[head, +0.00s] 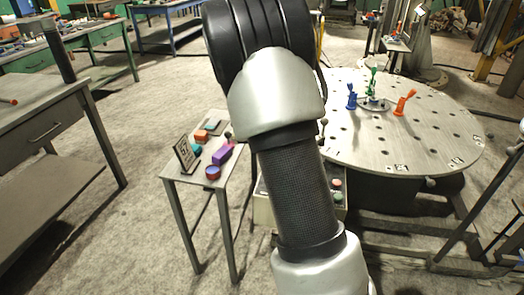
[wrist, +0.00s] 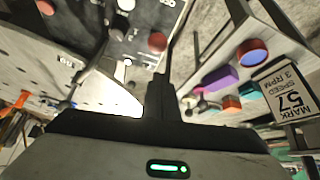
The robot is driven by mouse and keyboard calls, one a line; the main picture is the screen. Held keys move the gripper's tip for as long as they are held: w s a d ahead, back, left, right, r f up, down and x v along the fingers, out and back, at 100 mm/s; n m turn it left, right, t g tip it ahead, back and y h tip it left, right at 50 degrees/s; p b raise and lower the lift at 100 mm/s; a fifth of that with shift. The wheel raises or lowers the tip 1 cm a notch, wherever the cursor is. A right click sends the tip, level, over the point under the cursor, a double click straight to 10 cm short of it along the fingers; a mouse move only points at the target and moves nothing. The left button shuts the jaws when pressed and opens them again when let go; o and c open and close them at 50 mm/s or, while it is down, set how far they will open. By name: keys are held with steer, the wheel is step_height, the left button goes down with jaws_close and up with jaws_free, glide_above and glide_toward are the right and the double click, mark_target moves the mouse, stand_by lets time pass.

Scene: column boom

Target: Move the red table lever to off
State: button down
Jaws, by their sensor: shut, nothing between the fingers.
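In the wrist view, my gripper (wrist: 158,98) is shut and empty, its dark fingers together in front of a dark control panel (wrist: 128,42). A red round knob (wrist: 157,42) shows on this panel, just beyond the fingertips. I cannot tell whether it is the red table lever's end or a button. In the head view, my arm covers most of the control box (head: 262,208), where a small red button (head: 337,184) shows at the right. No lever is clearly seen there, and its position cannot be read. My gripper is hidden in the head view.
A round holed table (head: 440,135) bears blue (head: 351,97), green (head: 372,82) and orange (head: 404,103) pieces. A small side table (head: 228,177) at left holds a sign (head: 185,153), a purple block (head: 222,154) and small coloured items. A workbench (head: 50,110) stands farther left.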

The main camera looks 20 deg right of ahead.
steer(key=s+a+r+p, duration=0.1)
steer(key=s+a+r, duration=0.2)
steer(key=s, duration=0.3)
steer(key=shift+s+a+r, duration=0.3)
steer(key=shift+s, duration=0.1)
steer(key=s+a+r+n+y, duration=0.1)
steer(key=s+a+r, duration=0.2)
steer(key=s+r, duration=0.45)
steer(key=s+a+r+n+y, duration=0.15)
steer(key=s+a+r, duration=0.25)
steer(key=s, duration=0.7)
steer(key=s+a+r+n, duration=0.25)
steer(key=s+r, duration=0.25)
steer(key=s, duration=0.4)
step_height(320, 180, up, 19)
steer(key=p, duration=1.9)
steer(key=shift+s+m, duration=0.35)
steer(key=shift+m, duration=0.05)
